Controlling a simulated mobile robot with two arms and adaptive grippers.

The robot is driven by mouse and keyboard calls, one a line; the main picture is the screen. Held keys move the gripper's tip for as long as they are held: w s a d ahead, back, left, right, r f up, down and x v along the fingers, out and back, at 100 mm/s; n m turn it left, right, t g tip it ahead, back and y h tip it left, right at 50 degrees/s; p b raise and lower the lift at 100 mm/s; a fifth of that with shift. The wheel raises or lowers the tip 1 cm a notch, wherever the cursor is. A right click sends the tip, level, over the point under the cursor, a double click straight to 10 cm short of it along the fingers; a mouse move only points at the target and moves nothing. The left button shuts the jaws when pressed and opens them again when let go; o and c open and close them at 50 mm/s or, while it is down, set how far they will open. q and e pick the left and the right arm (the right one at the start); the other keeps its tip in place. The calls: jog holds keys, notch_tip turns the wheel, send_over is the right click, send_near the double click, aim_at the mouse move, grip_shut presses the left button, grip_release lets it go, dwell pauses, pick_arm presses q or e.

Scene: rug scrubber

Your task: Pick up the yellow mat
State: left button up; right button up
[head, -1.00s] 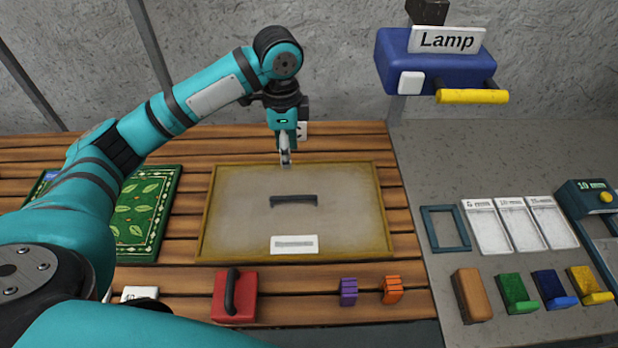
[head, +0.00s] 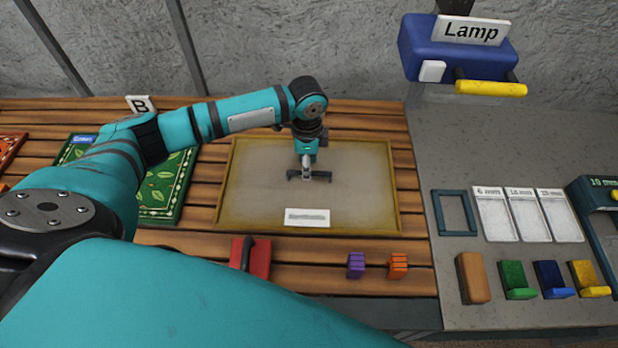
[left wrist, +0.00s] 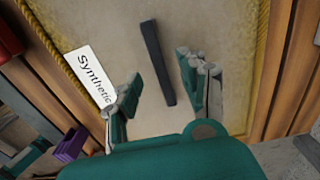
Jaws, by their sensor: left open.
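The mat (head: 255,190) is a beige panel with a yellow border, lying flat on the slatted wooden table. A white label reading "Synthetic" (left wrist: 90,76) is on it. A dark bar handle (head: 322,176) sits at its middle and also shows in the left wrist view (left wrist: 158,62). My left gripper (head: 307,169) is over the handle, pointing down. In the left wrist view its fingers (left wrist: 160,78) are open, one on each side of the handle, and hold nothing. I cannot tell whether they touch it. My right gripper is not in view.
A green leaf-patterned mat (head: 168,190) lies left, partly behind my arm. A red block with a dark handle (head: 262,258) and purple (head: 355,264) and orange (head: 397,265) pieces sit in front. A grey counter on the right holds trays, colored blocks and a blue lamp box (head: 440,45).

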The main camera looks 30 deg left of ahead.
pick_arm(q)
jog(key=shift+w+d+f+p, duration=0.15)
jog(key=shift+f+p, duration=0.2)
jog(key=shift+f, duration=1.5)
grip_shut()
